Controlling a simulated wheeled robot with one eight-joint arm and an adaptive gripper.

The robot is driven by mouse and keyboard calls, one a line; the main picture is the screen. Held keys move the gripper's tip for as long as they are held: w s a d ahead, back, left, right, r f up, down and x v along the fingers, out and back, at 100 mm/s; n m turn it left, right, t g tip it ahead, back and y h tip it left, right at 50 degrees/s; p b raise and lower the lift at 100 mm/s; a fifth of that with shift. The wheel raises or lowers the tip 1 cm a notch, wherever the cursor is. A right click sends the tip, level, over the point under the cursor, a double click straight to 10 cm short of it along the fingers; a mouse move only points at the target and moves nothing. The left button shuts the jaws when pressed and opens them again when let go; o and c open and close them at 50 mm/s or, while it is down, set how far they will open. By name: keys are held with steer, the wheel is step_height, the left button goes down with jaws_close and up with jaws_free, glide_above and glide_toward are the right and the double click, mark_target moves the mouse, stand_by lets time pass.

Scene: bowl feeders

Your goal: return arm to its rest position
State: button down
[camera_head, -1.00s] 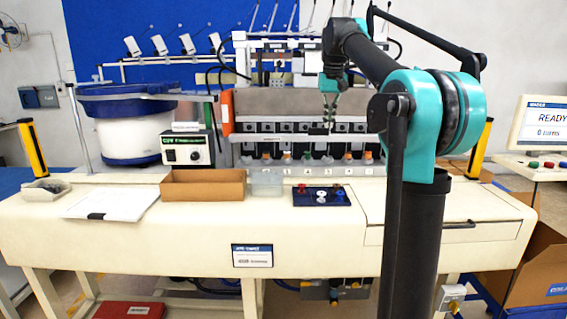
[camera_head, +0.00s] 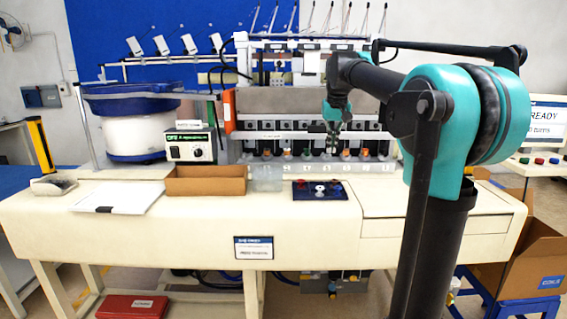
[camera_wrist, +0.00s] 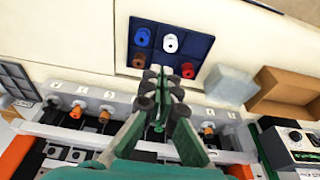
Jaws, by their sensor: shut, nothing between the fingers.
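My gripper (camera_head: 332,138) is shut and empty. In the head view it hangs at the end of my teal and black arm, in front of the machine's row of stations and above the bench. In the wrist view the gripper (camera_wrist: 165,92) shows its teal fingers with dark tips close together, overlapping the edge of the dark blue tray in the picture. Nothing is held between the fingers.
The dark blue tray (camera_head: 300,193) holds several coloured pieces. A cardboard bin (camera_head: 205,187), a clear container (camera_head: 266,180) and a control box (camera_head: 191,146) stand left of it. The bowl feeder (camera_head: 128,100) is farther left.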

steer(key=s+d+f, duration=0.1)
steer(key=s+f, duration=1.4)
steer(key=f, duration=0.2)
steer(key=s+d+f+t, duration=0.1)
steer(key=s+d+f, duration=0.1)
steer(key=s+f, duration=1.3)
step_height(320, 180, down, 4)
steer(key=shift+s+r+t, duration=0.2)
steer(key=shift+s+t, duration=0.1)
steer(key=shift+w+r, duration=0.1)
